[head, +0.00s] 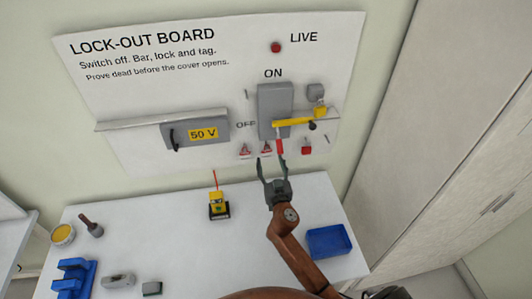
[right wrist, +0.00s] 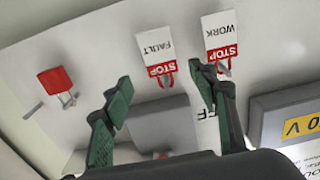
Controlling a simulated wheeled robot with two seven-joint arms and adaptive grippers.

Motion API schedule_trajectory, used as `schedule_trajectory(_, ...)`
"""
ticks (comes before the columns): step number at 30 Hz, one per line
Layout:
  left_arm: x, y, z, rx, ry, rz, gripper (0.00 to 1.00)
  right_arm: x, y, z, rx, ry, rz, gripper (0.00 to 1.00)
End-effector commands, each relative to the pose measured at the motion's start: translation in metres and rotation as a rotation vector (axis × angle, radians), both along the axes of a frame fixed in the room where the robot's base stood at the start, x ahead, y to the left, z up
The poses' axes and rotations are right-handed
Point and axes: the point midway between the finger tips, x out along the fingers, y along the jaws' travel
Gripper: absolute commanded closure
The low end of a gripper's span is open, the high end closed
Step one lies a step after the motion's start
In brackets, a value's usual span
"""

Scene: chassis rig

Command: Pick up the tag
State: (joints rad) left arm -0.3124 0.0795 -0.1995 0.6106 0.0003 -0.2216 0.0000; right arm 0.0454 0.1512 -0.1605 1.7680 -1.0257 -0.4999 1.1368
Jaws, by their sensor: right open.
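Two white tags with red STOP bands hang on the board. In the right wrist view, they are the FAULT tag (right wrist: 154,45) and the WORK tag (right wrist: 220,35), shown upside down. In the head view, the WORK tag (head: 245,151) is the left one and the FAULT tag (head: 266,149) is to its right. My right gripper (head: 271,168) is open and empty just in front of the board, below the tags. In the right wrist view (right wrist: 162,82), one fingertip appears beside the WORK tag's STOP band; contact cannot be told. My left gripper is not in view.
A red padlock (head: 306,150) hangs right of the tags. A grey switch (head: 274,105) with a yellow bar (head: 298,121) is above, and a 50 V cover (head: 180,136) is left. A yellow tester (head: 218,204) and blue tray (head: 329,241) stand on the table.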

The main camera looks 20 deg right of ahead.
Motion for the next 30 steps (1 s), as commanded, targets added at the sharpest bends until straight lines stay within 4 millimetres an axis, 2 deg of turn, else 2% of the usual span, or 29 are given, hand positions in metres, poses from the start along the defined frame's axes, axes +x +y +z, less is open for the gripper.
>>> schedule_trajectory(3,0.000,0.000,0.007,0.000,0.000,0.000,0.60,0.020,-0.003,0.003,-0.004,-0.001,0.001,0.46)
schedule_trajectory(7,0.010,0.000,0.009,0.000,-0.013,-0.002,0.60,0.034,-0.006,0.002,-0.003,-0.001,0.002,0.46)
schedule_trajectory(12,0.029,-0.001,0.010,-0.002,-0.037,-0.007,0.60,0.040,-0.006,0.000,0.000,-0.001,0.004,0.46)
schedule_trajectory(16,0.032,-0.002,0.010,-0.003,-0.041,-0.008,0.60,0.039,-0.006,0.000,0.000,-0.001,0.004,0.46)
schedule_trajectory(30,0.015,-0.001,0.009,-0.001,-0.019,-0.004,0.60,0.039,-0.006,0.000,-0.001,0.000,0.003,0.78)
